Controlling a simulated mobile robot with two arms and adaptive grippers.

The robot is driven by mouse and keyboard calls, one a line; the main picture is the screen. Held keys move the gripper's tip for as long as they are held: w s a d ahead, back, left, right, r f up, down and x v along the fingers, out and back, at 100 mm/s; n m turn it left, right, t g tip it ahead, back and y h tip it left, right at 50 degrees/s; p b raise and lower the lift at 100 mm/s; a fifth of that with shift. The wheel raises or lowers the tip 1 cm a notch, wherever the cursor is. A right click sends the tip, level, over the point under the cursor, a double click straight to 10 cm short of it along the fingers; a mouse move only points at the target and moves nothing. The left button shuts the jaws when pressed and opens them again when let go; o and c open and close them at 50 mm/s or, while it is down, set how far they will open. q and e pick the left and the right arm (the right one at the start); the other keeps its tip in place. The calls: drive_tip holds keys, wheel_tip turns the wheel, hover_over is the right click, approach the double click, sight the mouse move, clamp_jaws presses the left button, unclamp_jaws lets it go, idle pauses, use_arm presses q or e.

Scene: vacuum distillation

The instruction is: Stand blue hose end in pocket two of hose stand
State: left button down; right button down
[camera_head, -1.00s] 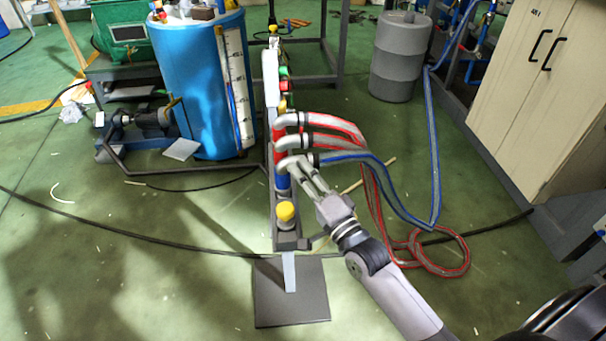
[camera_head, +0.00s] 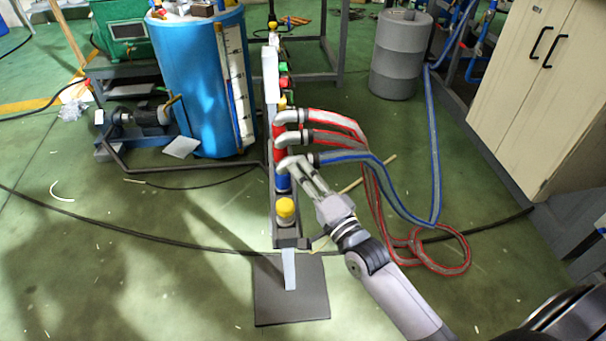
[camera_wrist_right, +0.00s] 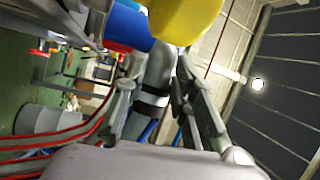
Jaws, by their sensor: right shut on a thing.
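The blue hose (camera_head: 398,200) runs from the floor up to a grey elbow end (camera_head: 287,163) at the blue section (camera_head: 282,181) of a narrow grey post. My right gripper (camera_head: 304,171) is shut on this end from the lower right. In the right wrist view, the grey hose end (camera_wrist_right: 158,72) with dark bands lies between the fingers, close to the blue and yellow parts. The elbow's tip appears to be at the blue section; I cannot tell how firmly it is seated. My left gripper is out of view.
Two red hoses (camera_head: 335,120) meet the post's red section just above. A yellow cap (camera_head: 285,208) sits below the blue section. A blue drum (camera_head: 200,90) stands left, a grey barrel (camera_head: 400,60) behind, a cabinet (camera_head: 530,90) right. Hose loops lie on the floor.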

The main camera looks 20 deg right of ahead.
drive_tip(key=c, duration=1.6)
unclamp_jaws()
drive_tip(key=o, duration=0.4)
drive_tip(key=shift+f, duration=0.1)
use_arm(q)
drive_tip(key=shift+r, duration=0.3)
use_arm(e)
drive_tip(key=v, duration=1.2)
drive_tip(key=shift+d, duration=0.1)
